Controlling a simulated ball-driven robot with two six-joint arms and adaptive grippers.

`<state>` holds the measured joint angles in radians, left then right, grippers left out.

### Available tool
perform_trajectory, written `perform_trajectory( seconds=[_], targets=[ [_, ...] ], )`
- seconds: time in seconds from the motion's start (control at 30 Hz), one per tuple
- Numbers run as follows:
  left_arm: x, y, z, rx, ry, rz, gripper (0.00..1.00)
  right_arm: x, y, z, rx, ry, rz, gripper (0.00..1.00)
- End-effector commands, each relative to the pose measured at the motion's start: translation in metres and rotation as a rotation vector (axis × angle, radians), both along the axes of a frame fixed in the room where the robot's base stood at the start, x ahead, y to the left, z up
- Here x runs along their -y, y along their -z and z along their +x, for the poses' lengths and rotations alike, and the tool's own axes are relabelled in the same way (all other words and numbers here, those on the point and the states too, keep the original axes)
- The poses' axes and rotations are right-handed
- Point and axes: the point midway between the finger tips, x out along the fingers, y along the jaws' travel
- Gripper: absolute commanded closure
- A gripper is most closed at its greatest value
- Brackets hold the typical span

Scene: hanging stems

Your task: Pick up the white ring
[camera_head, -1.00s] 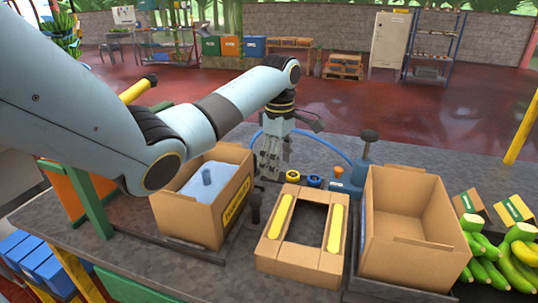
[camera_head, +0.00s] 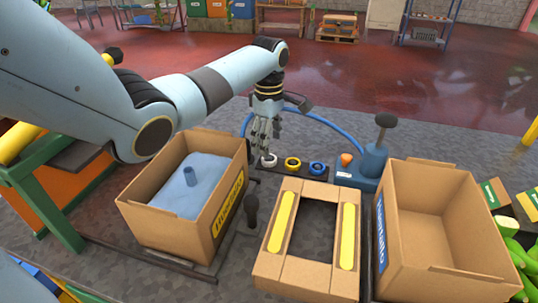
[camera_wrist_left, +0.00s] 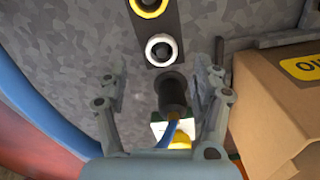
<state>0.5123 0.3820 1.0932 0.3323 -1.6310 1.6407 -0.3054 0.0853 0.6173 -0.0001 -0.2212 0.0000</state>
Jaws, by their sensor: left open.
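The white ring (camera_head: 269,160) lies at the left end of a dark strip on the grey table, partly hidden by my gripper in the head view. In the left wrist view the white ring (camera_wrist_left: 161,49) shows whole, ahead of the fingertips. My left gripper (camera_head: 262,148) points down close to the ring, and its fingers (camera_wrist_left: 163,82) are spread apart with nothing held. The ring is not between them in the wrist view. My right gripper is not in view.
A yellow ring (camera_head: 292,162) and a blue ring (camera_head: 317,168) share the strip. A dark upright handle (camera_head: 252,211) stands nearer. Open cartons (camera_head: 150,220) and (camera_head: 440,235) flank a cardboard frame (camera_head: 290,278). A blue hose (camera_head: 335,121) curves behind the strip.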

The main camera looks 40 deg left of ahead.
Motion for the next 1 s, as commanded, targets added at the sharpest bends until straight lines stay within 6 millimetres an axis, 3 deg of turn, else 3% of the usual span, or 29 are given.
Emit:
perform_trajectory(
  seconds=[0.3, 0.6, 0.9, 1.0],
  targets=[
    [-0.002, 0.046, -0.003, -0.003, 0.000, -0.001, 0.34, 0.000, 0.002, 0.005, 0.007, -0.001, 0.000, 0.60],
    [-0.002, 0.050, -0.003, -0.001, 0.001, 0.001, 0.34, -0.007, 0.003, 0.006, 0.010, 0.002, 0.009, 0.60],
    [-0.002, 0.050, -0.003, 0.000, 0.001, 0.001, 0.73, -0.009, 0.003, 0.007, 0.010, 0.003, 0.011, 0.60],
    [-0.002, 0.050, -0.003, 0.000, 0.001, 0.001, 0.76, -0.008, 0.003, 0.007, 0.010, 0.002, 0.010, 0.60]
  ],
)
